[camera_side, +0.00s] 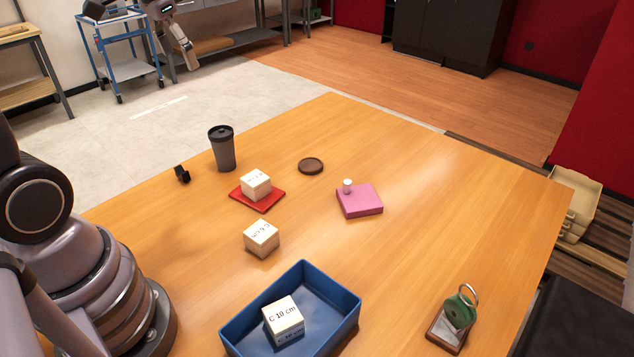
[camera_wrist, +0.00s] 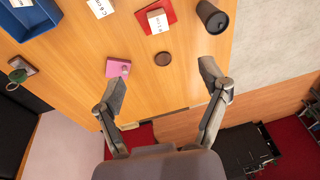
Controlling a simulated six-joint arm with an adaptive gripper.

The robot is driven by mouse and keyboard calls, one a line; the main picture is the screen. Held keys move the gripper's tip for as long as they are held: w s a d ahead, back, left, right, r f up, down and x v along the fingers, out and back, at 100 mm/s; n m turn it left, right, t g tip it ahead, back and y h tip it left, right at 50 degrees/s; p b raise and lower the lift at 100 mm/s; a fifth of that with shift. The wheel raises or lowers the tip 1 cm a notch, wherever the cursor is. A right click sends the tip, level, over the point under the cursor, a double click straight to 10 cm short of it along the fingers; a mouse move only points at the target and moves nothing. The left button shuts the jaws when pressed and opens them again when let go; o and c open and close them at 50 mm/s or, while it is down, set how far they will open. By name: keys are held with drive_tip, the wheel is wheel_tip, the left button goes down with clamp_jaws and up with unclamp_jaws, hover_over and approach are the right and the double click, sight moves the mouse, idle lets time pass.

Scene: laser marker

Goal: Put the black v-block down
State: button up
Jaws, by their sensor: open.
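The black v-block (camera_side: 182,174) is a small dark piece resting on the wooden table, left of the dark cup and apart from it. It is too small to make out its groove, and I do not see it in the wrist view. My gripper (camera_wrist: 163,78) shows in the wrist view with its two fingers spread wide and nothing between them. It is high above the table, away from the v-block. What looks like part of it shows at the top left of the side view.
Near the v-block stand the dark lidded cup (camera_side: 223,150) and a red plate (camera_side: 269,203) bearing a wooden block (camera_side: 256,184). A brown disc (camera_side: 311,166), pink pad (camera_side: 360,203), second block (camera_side: 262,238) and blue tray (camera_side: 347,318) lie apart. The table's right side is mostly clear.

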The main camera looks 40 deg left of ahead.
drive_tip(key=s+d+r+t, duration=0.1)
drive_tip(key=s+d, duration=0.3)
drive_tip(key=s, duration=0.2)
drive_tip(key=s+d+r+t+h, duration=0.1)
drive_tip(key=s+d, duration=0.4)
drive_tip(key=s, duration=0.2)
drive_tip(key=shift+s+r+t, duration=0.2)
drive_tip(key=shift+s+t, duration=0.1)
drive_tip(key=shift+t, duration=0.1)
